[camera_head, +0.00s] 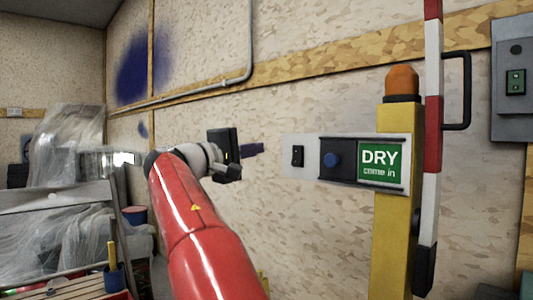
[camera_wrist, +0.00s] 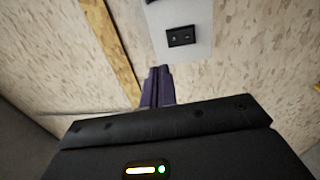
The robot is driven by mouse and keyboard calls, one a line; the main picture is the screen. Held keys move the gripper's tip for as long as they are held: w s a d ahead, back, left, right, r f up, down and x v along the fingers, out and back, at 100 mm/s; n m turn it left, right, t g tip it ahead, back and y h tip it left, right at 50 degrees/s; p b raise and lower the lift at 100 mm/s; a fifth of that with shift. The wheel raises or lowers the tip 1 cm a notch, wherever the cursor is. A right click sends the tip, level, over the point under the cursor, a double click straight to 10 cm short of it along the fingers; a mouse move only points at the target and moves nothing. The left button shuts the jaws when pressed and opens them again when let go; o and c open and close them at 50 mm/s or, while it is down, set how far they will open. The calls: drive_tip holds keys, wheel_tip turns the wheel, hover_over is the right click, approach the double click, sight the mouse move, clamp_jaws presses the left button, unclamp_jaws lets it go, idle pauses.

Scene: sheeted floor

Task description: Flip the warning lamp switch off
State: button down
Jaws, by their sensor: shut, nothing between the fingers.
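A black rocker switch (camera_head: 297,156) sits on a pale plate (camera_head: 312,141) fixed to a yellow post. An orange warning lamp (camera_head: 402,80) caps the post; I cannot tell whether it is lit. My gripper (camera_head: 262,148) is shut and empty, its dark purple fingers pointing right towards the switch, with a visible gap in the picture. In the wrist view the closed fingertips (camera_wrist: 160,70) lie just below the plate's lower edge, and the switch (camera_wrist: 181,36) shows above and slightly right of them. The fingers do not appear to touch it.
A red-and-white pole (camera_head: 432,120) stands right of the post (camera_head: 395,240). A grey box (camera_head: 513,80) hangs far right. Sheeted clutter (camera_head: 65,190) fills the left.

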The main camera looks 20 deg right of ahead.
drive_tip(key=shift+s+a+r, duration=0.1)
drive_tip(key=shift+s+a, duration=0.1)
drive_tip(key=shift+a, duration=0.3)
drive_tip(key=shift+s+a+r, duration=0.1)
drive_tip(key=shift+s+a, duration=0.1)
drive_tip(key=shift+a, duration=0.25)
drive_tip(key=shift+f, duration=0.1)
